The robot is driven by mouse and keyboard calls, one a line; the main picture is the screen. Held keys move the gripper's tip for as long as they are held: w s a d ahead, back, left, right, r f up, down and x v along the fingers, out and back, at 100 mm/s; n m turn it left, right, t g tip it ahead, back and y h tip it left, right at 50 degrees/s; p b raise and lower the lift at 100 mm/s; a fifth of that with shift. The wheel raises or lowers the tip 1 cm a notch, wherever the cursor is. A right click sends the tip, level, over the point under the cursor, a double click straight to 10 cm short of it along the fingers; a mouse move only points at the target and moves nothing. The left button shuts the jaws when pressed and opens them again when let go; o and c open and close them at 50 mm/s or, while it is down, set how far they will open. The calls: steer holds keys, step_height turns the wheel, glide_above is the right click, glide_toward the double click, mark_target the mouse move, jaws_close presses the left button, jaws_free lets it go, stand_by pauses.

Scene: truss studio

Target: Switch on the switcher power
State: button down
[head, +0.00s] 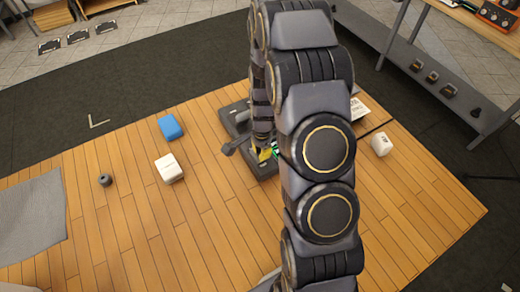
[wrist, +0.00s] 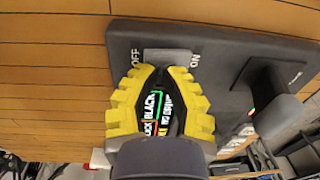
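The switcher is a dark panel (wrist: 220,48) with a light grey rocker switch (wrist: 167,56) between the words OFF on the left and ON on the right. I cannot tell which way the rocker is tilted. In the head view the dark unit (head: 262,168) lies on the wooden floor, partly hidden by my arm. My gripper (wrist: 166,70), with yellow ridged fingers, has its tips close together just below the rocker in the wrist view. It looks shut, with nothing seen held. Contact with the rocker cannot be told. Dark lettered surfaces show between the fingers.
A dark lever handle (wrist: 270,100) stands up from the panel to the right of the gripper. On the wooden platform are a blue block (head: 170,127), a white block (head: 169,168), a small dark ring (head: 105,180) and a white cup-like item (head: 381,144).

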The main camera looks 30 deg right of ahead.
step_height(320, 180, up, 14)
steer(key=w, duration=0.1)
steer(key=shift+w, duration=0.35)
stand_by(0.4)
